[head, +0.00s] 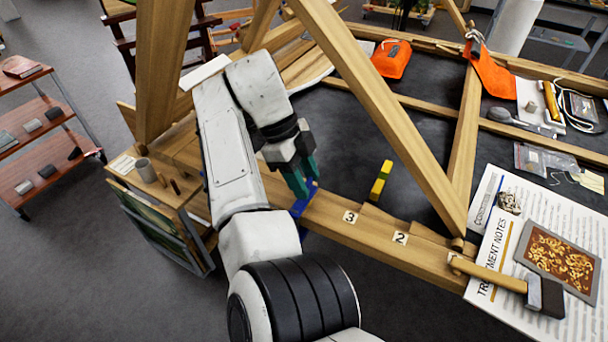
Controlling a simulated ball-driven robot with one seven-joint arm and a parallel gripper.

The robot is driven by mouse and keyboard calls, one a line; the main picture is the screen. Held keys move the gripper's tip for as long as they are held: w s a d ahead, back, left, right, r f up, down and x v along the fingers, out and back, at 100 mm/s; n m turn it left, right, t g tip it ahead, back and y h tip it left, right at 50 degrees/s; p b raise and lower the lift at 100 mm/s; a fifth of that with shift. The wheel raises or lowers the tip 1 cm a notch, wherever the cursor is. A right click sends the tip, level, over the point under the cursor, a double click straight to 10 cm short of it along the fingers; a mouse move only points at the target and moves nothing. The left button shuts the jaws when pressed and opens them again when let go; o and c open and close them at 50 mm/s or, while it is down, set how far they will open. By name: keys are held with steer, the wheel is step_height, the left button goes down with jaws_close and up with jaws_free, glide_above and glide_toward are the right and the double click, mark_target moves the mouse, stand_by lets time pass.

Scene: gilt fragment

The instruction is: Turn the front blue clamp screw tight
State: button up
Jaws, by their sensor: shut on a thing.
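A blue clamp (301,207) sits on the front wooden rail (337,218), left of the label with the number 3. My gripper (302,187), with teal fingers, points down at the clamp's upper end and is shut on its screw. The fingers hide most of the screw, so I cannot tell how far it is turned. My white arm covers part of the rail to the left.
Wooden beams (385,115) slant up close to the right of my gripper. A yellow and dark block (381,180) stands behind the rail. A mallet (545,296), printed notes (487,230) and a gilt fragment (560,262) lie at right. A shelf cart (50,120) stands at left.

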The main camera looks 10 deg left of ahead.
stand_by(0.4)
steer(key=o, duration=1.1)
steer(key=shift+c, duration=0.2)
steer(key=p+v, duration=0.1)
steer(key=v, duration=1)
steer(key=shift+f, duration=0.1)
